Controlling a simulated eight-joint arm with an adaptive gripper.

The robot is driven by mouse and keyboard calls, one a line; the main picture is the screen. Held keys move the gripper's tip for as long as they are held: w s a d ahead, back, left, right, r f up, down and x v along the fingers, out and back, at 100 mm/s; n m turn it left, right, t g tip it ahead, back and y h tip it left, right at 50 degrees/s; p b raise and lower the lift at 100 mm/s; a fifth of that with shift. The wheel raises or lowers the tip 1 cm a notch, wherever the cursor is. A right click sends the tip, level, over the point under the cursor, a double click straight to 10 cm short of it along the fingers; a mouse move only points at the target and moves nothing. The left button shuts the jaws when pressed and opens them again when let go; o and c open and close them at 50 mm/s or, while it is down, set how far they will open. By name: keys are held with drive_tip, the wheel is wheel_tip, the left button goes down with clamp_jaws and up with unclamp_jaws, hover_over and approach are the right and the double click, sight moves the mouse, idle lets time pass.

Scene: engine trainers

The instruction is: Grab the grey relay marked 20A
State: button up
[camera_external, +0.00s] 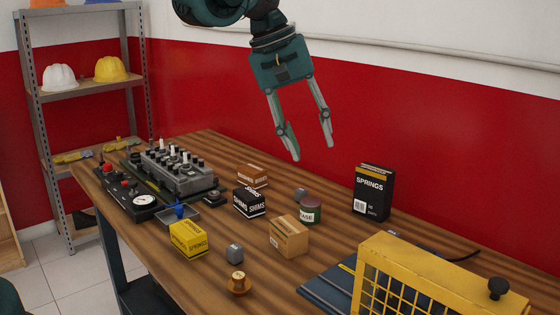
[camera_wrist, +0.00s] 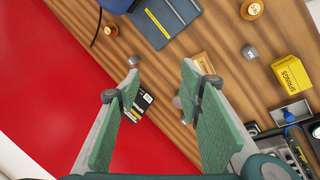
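A small grey block (camera_external: 234,253) sits on the wooden table near its front edge, between the yellow SPRINGS box and a brown knob. It also shows in the wrist view (camera_wrist: 250,52). A second grey block (camera_external: 301,195) sits farther back, beside the green tin; in the wrist view a grey piece (camera_wrist: 177,102) shows partly behind my right finger. No 20A marking is legible on either block. My gripper (camera_external: 311,150) is open and empty, high above the back of the table. Its spread fingers also show in the wrist view (camera_wrist: 160,68).
Around the blocks stand the yellow SPRINGS box (camera_external: 188,240), black SHIMS box (camera_external: 249,202), cardboard box (camera_external: 289,237), green tin (camera_external: 310,211), brown knob (camera_external: 238,284) and black SPRINGS box (camera_external: 373,192). A yellow cage (camera_external: 420,268) fills the right; an engine trainer (camera_external: 176,172) stands left.

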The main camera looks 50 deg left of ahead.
drive_tip(key=w+d+f+n+g+h, duration=0.1)
drive_tip(key=w+d+f+n, duration=0.1)
drive_tip(key=w+f, duration=0.35)
drive_tip(key=w+d+f+n+g, duration=0.1)
drive_tip(key=w+f+n, duration=0.1)
drive_tip(key=w, duration=0.6)
drive_tip(key=n+g+h, duration=0.1)
drive_tip(key=n+g, duration=0.1)
drive_tip(key=n, duration=0.2)
approach(392, 232)
drive_tip(key=f, duration=0.1)
drive_tip(key=shift+s+d+f+p, duration=0.1)
drive_tip(key=shift+d+f+p, duration=0.35)
drive_tip(key=shift+d+f, duration=0.1)
drive_tip(key=shift+f, duration=0.15)
drive_tip(key=shift+x, duration=1.15)
drive_tip(key=shift+d+f, duration=0.15)
drive_tip(key=shift+x, duration=2.4)
drive_tip(key=c, duration=1)
